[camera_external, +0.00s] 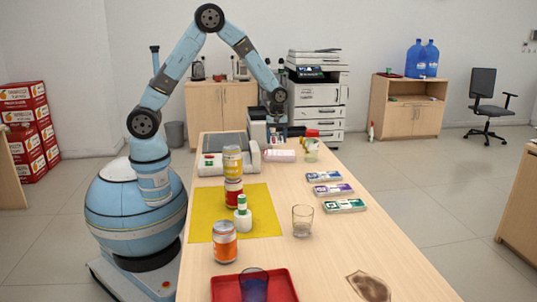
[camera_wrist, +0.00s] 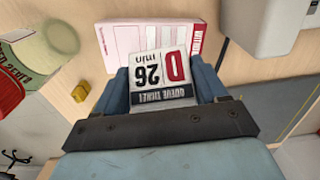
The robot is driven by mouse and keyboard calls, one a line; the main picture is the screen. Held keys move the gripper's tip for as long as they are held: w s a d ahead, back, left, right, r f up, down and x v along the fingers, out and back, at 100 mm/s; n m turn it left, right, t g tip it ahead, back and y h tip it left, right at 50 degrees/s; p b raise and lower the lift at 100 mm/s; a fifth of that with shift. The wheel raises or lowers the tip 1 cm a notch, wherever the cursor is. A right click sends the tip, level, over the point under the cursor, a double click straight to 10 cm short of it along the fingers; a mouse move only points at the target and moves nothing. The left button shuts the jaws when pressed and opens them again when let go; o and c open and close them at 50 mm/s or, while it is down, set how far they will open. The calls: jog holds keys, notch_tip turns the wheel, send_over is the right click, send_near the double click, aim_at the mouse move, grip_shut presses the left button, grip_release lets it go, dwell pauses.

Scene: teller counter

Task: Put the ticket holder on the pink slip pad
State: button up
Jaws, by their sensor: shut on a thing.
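The ticket holder (camera_wrist: 162,75), a white block marked "QUEUE TICKET", "26 min" and a red D, sits between the two blue fingers of my gripper (camera_wrist: 168,85), which is shut on it. The pink slip pad (camera_wrist: 128,38), pale pink with a red printed edge, lies flat just beyond the holder in the wrist view. The holder overlaps the pad's near edge in that picture; I cannot tell whether they touch. In the external view the pad (camera_external: 283,156) lies on the counter's far part, and my gripper (camera_external: 277,122) is above and behind it.
A light grey machine (camera_external: 246,160) stands left.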

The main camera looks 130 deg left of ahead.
aim_at(279, 152)
jog(key=shift+w+a+f, duration=0.25)
jog(key=shift+f, duration=0.2)
jog(key=shift+w+a+f, duration=0.2)
jog(key=shift+w+f, duration=0.05)
jog(key=shift+f, duration=1.6)
jog(key=shift+f, duration=0.1)
jog(key=o, duration=1)
jog(key=shift+o, duration=0.2)
notch_tip(279, 152, up, 12)
jog(key=shift+r, duration=0.1)
